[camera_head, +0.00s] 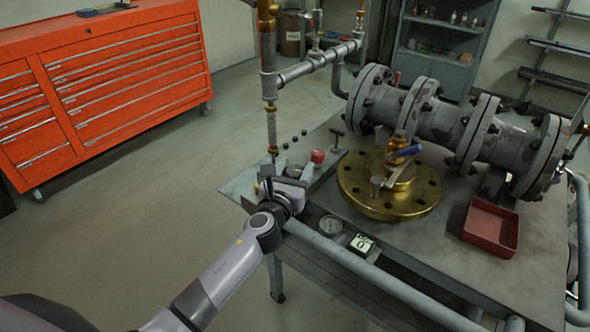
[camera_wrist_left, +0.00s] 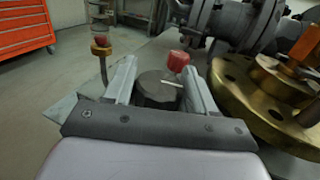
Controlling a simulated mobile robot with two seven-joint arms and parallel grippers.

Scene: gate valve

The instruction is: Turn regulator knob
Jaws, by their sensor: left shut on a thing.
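The regulator knob (camera_wrist_left: 158,88) is a dark, faceted round piece with a pale mark on its edge. In the left wrist view it sits between the two grey fingers of my left gripper (camera_wrist_left: 160,80), which is shut on it. In the head view my left gripper (camera_head: 292,178) is at the near left corner of the workbench, and it hides most of the knob. A red cap (camera_wrist_left: 178,61) stands just beyond the knob; it also shows in the head view (camera_head: 317,156). My right gripper is in neither view.
A brass flange (camera_head: 388,200) stands right of the gripper on the workbench (camera_head: 500,280). A grey flanged pipe (camera_head: 438,118) lies behind it, with a red tray (camera_head: 490,227) to the right. A vertical pipe (camera_head: 268,60) rises close behind the gripper. Open floor lies left.

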